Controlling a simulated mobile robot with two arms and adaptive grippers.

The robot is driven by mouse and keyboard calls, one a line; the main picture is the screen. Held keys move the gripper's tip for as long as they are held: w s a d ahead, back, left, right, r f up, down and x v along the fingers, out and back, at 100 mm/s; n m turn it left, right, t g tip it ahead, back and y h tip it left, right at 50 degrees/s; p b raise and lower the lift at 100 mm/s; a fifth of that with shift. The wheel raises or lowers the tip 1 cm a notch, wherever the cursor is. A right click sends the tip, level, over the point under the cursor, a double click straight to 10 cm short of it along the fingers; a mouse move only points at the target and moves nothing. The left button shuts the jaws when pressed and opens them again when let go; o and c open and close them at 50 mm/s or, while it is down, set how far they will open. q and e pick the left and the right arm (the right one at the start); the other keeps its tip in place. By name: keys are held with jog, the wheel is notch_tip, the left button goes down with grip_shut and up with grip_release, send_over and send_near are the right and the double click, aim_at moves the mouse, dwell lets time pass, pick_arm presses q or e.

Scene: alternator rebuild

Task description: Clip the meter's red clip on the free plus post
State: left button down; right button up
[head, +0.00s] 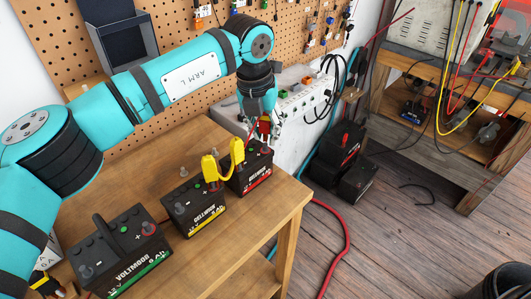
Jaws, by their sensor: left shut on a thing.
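My left gripper (262,112) points down over the far end of the wooden table. It is shut on a small red clip (265,128), which is partly hidden by the fingers. The clip is at the back right of the far black battery (250,177), over its top. I cannot tell whether the clip touches a post there. A yellow link (225,162) joins the far battery and the middle battery (196,208). A larger black battery (120,262) with a handle stands nearest, at lower left. The meter cannot be made out. My right gripper is not in view.
The wooden table (245,235) is clear right of the batteries. A grey-white machine (305,108) with knobs and cables stands behind the far battery. More dark batteries (338,150) sit on the floor. A red cable (345,245) runs along the floor. A pegboard (180,30) stands behind.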

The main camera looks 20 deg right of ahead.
pick_arm(q)
jog(key=shift+f, duration=0.1)
dwell(0.3)
jog(key=shift+f+b, duration=0.8)
jog(key=shift+f, duration=0.25)
jog(key=c, duration=1)
grip_release()
jog(key=shift+r, duration=0.15)
jog(key=shift+c, duration=0.2)
notch_tip(320, 180, up, 8)
jog(key=p, duration=0.5)
jog(key=shift+r, duration=0.25)
